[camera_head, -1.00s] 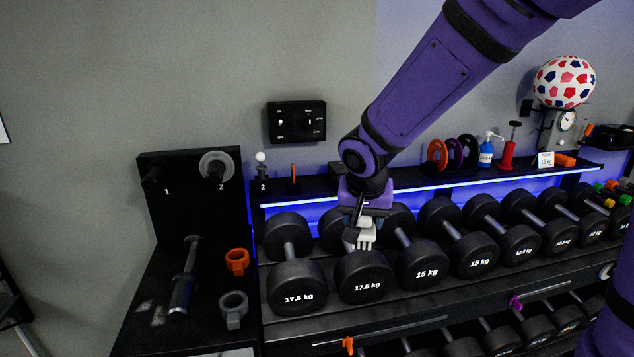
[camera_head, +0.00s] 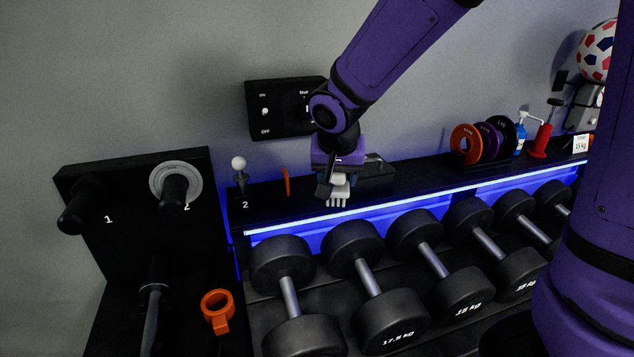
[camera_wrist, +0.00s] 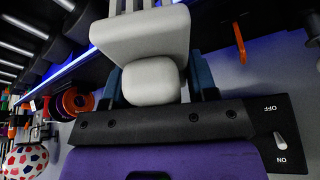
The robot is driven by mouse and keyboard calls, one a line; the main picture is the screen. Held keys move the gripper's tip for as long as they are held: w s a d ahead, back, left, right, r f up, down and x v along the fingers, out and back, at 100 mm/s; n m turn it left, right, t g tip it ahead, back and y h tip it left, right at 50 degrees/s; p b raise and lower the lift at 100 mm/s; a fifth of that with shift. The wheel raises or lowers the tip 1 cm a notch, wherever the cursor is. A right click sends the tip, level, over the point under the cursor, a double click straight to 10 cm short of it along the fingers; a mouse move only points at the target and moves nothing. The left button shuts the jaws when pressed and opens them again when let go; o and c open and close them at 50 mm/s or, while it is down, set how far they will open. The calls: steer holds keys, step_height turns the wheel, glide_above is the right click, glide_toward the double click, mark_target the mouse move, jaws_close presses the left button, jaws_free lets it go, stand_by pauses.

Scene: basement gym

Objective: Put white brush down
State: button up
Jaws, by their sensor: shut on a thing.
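The white brush (camera_wrist: 140,38) is held in my gripper (camera_wrist: 158,85). In the wrist view its pale, blocky body and rounded end fill the space between the two blue-grey fingers. In the head view the brush (camera_head: 338,190) hangs below my gripper (camera_head: 337,177), bristle-like prongs pointing down. It appears in front of the black shelf (camera_head: 405,180) above the dumbbells. I cannot tell whether it touches the shelf. The fingertips are partly hidden.
A black switch box (camera_head: 280,108) is on the wall behind my arm. An orange upright piece (camera_head: 286,182) and a white-knobbed lever (camera_head: 239,172) stand left on the shelf. Weight plates (camera_head: 467,144) stand right. Dumbbells (camera_head: 352,248) line the rack below.

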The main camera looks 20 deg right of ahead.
steer(key=shift+w+d+f, duration=0.45)
steer(key=shift+w+f, duration=0.35)
steer(key=shift+w, duration=1.85)
steer(key=shift+w+d+f, duration=0.4)
steer(key=shift+w+f, duration=0.45)
steer(key=shift+w, duration=1.75)
steer(key=shift+w+d+f, duration=0.45)
steer(key=shift+w+f, duration=0.35)
steer(key=shift+w, duration=1.85)
steer(key=shift+f, duration=0.65)
steer(key=o, duration=1)
steer(key=shift+c, duration=0.2)
steer(key=shift+r, duration=0.3)
steer(key=v, duration=1.2)
steer(key=shift+r, duration=0.3)
